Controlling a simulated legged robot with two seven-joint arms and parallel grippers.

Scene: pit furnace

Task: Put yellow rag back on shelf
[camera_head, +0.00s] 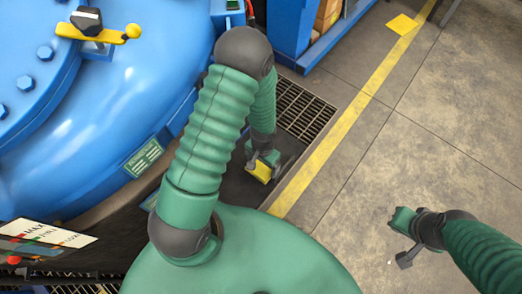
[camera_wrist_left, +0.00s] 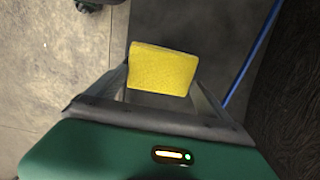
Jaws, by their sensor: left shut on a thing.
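My left gripper (camera_head: 263,164) is shut on a yellow rag (camera_head: 261,172), low beside the blue furnace. In the left wrist view the yellow rag (camera_wrist_left: 163,70) is a flat rectangular piece between the two fingers of the left gripper (camera_wrist_left: 162,82). A blue shelf unit (camera_head: 289,28) with brown boxes stands at the top of the head view, apart from the rag. My right gripper (camera_head: 402,240) is open and empty over the bare floor at the right.
The large blue furnace (camera_head: 120,110) fills the left side. A dark floor grate (camera_head: 303,112) lies in front of the shelf. A yellow floor line (camera_head: 335,143) runs diagonally. A yellow square (camera_head: 402,24) lies near the shelf. Floor at right is clear.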

